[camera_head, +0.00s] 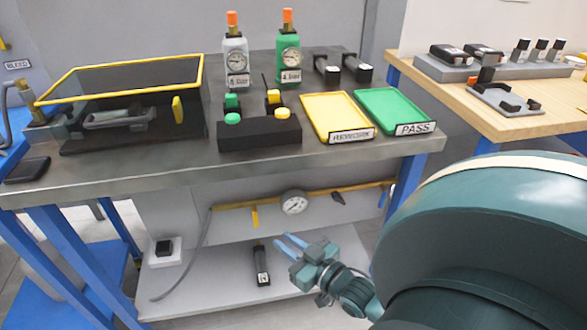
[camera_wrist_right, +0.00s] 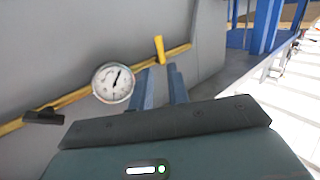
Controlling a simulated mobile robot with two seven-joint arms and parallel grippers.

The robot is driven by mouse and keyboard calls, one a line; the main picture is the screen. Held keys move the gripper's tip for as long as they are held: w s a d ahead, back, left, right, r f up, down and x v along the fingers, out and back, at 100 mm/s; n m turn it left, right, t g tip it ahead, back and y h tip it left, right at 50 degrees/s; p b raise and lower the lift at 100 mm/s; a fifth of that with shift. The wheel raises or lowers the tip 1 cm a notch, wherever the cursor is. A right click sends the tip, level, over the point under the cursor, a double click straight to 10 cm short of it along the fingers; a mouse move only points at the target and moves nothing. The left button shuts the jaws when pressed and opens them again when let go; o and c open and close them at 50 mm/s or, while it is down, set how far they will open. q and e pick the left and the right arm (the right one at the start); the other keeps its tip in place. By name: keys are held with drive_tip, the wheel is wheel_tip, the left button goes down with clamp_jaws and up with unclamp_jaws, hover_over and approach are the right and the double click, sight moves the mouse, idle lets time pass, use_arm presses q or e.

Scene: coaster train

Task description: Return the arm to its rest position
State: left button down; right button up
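My right arm comes in from the lower right of the head view, its large teal link close to the camera. My right gripper (camera_head: 284,246) is below the tabletop, in front of the lower shelf. Its two blue fingers are apart with nothing between them. In the right wrist view the fingers (camera_wrist_right: 163,88) point toward the back panel, with a gap between them. My left gripper is not in view.
The grey workbench (camera_head: 120,182) overhangs the gripper. A gauge (camera_head: 294,202) on a yellow pipe (camera_head: 345,191) is behind it. A black cylinder (camera_head: 261,266) stands left of it on the shelf (camera_head: 215,290). The yellow tray (camera_head: 335,112) and green tray (camera_head: 390,105) are above.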

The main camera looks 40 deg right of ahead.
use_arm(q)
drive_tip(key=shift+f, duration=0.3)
use_arm(e)
drive_tip(key=shift+s, duration=0.85)
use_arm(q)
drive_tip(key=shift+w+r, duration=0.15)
